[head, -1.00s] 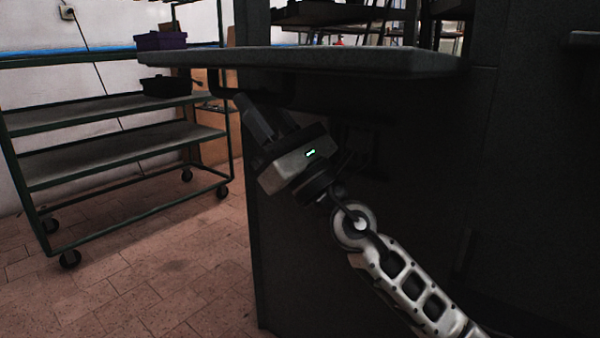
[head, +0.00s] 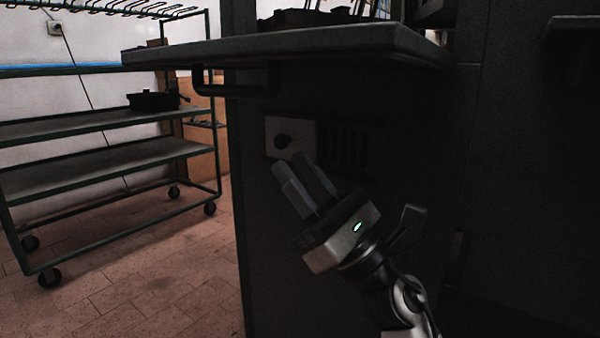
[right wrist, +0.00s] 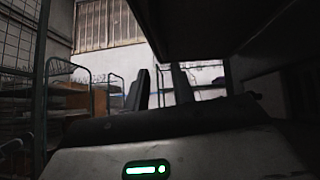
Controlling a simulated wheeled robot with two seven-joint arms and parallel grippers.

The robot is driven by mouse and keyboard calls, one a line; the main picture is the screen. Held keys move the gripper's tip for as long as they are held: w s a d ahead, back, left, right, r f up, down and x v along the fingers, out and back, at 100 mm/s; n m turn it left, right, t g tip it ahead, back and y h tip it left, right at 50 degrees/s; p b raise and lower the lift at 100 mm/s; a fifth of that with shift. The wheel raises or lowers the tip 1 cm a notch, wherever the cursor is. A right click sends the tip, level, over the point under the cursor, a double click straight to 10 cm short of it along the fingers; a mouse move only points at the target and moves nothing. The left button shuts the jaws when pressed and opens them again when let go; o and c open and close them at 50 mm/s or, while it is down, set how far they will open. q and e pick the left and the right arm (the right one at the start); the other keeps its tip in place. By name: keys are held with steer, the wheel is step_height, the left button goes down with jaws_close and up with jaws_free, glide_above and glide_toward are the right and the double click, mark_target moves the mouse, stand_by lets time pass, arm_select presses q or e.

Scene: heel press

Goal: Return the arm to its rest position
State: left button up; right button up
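My right gripper (head: 290,166) is in front of the dark press body (head: 400,150), below its table plate (head: 290,44). Its fingers point up and to the left in the head view, and nothing is between them. In the right wrist view, the two fingers (right wrist: 160,88) stand apart with background showing between them. The gripper appears clear of the plate's underside. A green light glows on the gripper body. My left gripper is in neither current view.
A square plate with a round knob (head: 283,141) and a slatted vent (head: 344,148) are on the press front. A handle bar (head: 235,90) hangs under the table plate. A green shelf trolley (head: 100,165) with a black bin (head: 153,101) stands left. Open tiled floor (head: 150,290) lies between.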

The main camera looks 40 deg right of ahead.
steer(key=shift+r, duration=0.1)
stand_by(0.4)
